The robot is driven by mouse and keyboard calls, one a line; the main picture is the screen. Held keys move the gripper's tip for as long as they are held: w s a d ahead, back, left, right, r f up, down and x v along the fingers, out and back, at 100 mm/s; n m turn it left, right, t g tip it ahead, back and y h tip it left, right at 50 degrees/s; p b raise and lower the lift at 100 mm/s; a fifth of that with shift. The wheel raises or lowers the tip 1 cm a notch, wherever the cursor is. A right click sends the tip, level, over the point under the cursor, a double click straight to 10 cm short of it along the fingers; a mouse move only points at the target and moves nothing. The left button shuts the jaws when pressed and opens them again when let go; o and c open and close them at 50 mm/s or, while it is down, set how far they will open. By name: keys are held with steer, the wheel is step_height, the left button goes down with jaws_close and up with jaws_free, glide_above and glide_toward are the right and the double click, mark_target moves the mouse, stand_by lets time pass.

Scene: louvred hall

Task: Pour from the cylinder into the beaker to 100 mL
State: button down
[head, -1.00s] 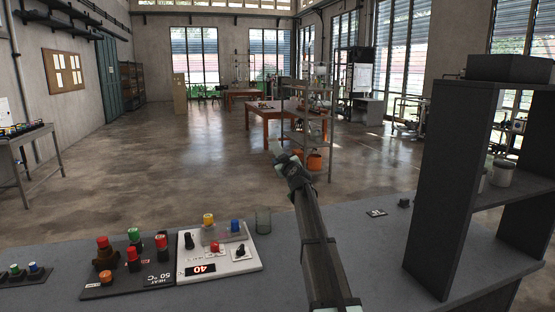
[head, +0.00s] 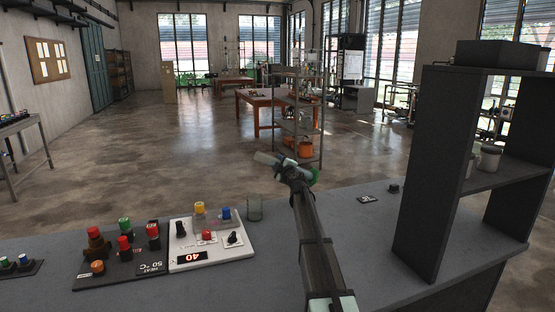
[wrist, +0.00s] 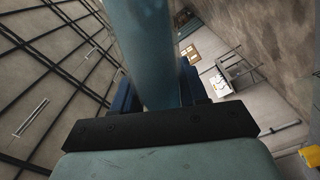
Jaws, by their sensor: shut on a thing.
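My gripper (head: 290,170) is raised above the far edge of the grey bench, seen against the floor behind. It is shut on the cylinder (head: 266,159), which is tilted strongly, its pale end pointing left and slightly up. A green part (head: 313,177) at the right of the gripper looks like the cylinder's foot. The wrist view shows the cylinder (wrist: 150,50) as a bluish see-through tube between the fingers. The beaker (head: 254,209), clear glass, stands upright on the bench, below and left of the gripper and apart from it. Liquid levels and markings are too small to read.
A white control box (head: 204,241) with knobs and a red "40" display stands just left of the beaker. A dark panel (head: 125,265) with coloured buttons is further left. A dark shelf unit (head: 433,170) stands at the right. The bench between beaker and shelf is mostly clear.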

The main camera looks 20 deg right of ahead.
steer(key=shift+d+f+n, duration=0.25)
steer(key=shift+f+n, duration=0.5)
steer(key=shift+f, duration=0.1)
steer(key=shift+d+f+n, duration=0.2)
steer(key=shift+f+n, duration=0.55)
steer(key=shift+f, duration=0.1)
steer(key=shift+f, duration=0.1)
steer(key=shift+f+n, duration=0.4)
steer(key=shift+f, duration=0.05)
steer(key=shift+f+n, duration=0.4)
steer(key=shift+f, duration=0.25)
stand_by(0.8)
stand_by(0.7)
steer(key=shift+f+m, duration=0.1)
steer(key=shift+m, duration=1.6)
